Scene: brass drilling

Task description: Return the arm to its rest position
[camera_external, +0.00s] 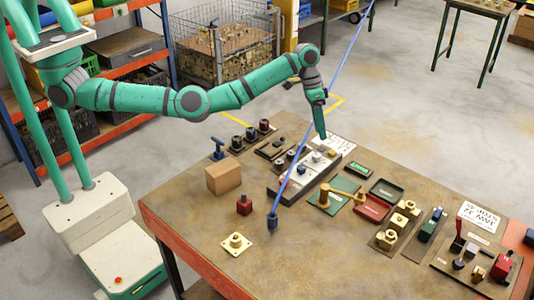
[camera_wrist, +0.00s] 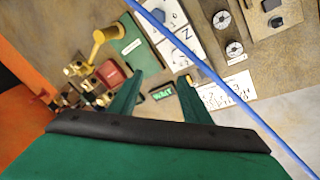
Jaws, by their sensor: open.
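My gripper (camera_external: 319,120) is raised above the far part of the workbench (camera_external: 190,214), with its fingers pointing down. In the wrist view my gripper (camera_wrist: 155,95) shows two green fingers spread apart, with nothing held between them. My green arm reaches out from the left, bent at the elbow. Below the fingers, in the wrist view, lie a small sign reading WAIT (camera_wrist: 162,92) and a white lettered card (camera_wrist: 226,91). The gripper appears clear of everything on the bench.
A blue cable (camera_external: 335,88) runs diagonally down to a dark weight on the bench, close to my gripper. A cardboard box (camera_external: 223,176), a green tray (camera_external: 385,190), a red tray (camera_external: 371,207) and brass parts (camera_external: 386,239) stand on the bench. Open floor lies behind.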

